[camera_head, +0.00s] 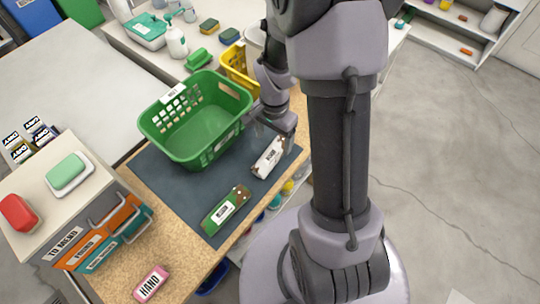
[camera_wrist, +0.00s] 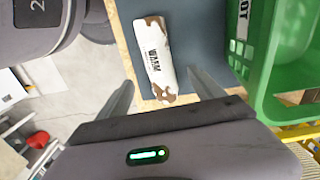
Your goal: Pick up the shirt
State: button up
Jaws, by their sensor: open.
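A folded white cloth item with brown patches and a label reading "WARM" (camera_wrist: 158,62) lies on the dark mat; it also shows in the head view (camera_head: 268,158). A folded green item with brown ends and a white label (camera_head: 226,211) lies on the mat nearer the front edge. Either may be a folded garment; I cannot tell for sure which is the shirt. My gripper (camera_wrist: 160,80) is open and empty, its fingers to either side of the white item's near end in the wrist view. In the head view my gripper (camera_head: 277,130) is just behind the white item.
A green basket (camera_head: 197,127) stands on the mat (camera_head: 168,181) beside the white item, with a yellow basket (camera_head: 236,66) behind. A drawer unit (camera_head: 88,216) stands at left. A pink item labelled "HAND" (camera_head: 151,284) lies on the table's front corner. Open floor is right.

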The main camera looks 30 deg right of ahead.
aim_at(271, 151)
jog(key=f+b, duration=0.1)
jog(key=f, duration=0.1)
jog(key=f+b, duration=0.1)
jog(key=f, duration=0.1)
jog(key=f+b, duration=0.1)
jog(key=f, duration=0.1)
jog(key=shift+a+f, duration=0.2)
jog(key=shift+a, duration=0.15)
jog(key=shift+r, duration=0.1)
jog(key=shift+c, duration=1.1)
jog(key=c, duration=1.4)
jog(key=shift+o, duration=0.2)
jog(key=shift+r, duration=0.15)
